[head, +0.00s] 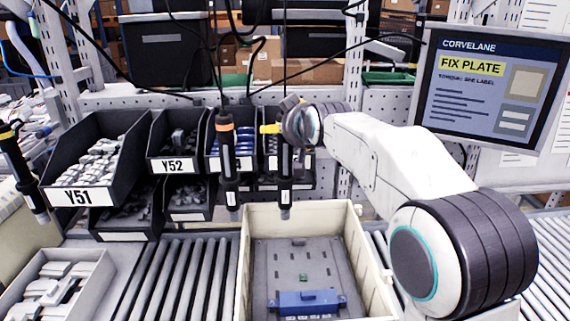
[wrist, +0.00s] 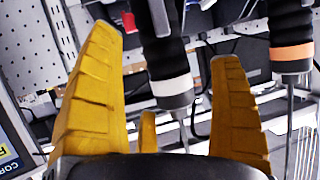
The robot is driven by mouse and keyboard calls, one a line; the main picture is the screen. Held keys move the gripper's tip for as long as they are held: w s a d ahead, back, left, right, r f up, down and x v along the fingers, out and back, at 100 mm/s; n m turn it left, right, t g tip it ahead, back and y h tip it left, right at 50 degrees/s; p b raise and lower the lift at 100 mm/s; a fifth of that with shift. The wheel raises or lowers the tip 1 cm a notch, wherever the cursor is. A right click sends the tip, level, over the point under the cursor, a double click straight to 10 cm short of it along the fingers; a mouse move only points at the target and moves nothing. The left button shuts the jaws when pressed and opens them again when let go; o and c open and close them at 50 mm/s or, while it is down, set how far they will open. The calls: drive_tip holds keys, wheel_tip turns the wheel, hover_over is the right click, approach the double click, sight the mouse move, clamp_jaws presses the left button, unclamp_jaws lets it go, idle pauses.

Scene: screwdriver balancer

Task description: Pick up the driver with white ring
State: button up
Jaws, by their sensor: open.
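The driver with the white ring (wrist: 172,88) hangs between the yellow fingers of my gripper (wrist: 166,45) in the wrist view. It has a black body, and its shaft runs down behind the gripper's palm. The fingers stand apart on either side of it, with visible gaps. In the head view my gripper (head: 270,129) is at the upper part of a hanging black driver (head: 285,180); its ring is hidden there. A driver with an orange ring (head: 227,150) hangs just to the left; it also shows at the right of the wrist view (wrist: 291,50).
Another driver with a yellow ring (head: 14,160) hangs at the far left. Black part bins (head: 70,195) stand behind. A beige crate (head: 248,270) holding a grey plate with a blue part sits on the roller conveyor (head: 185,275). A screen (head: 490,90) is at the right.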

drive_tip(key=shift+x, duration=0.75)
drive_tip(key=c, duration=1.4)
drive_tip(key=shift+r, duration=0.15)
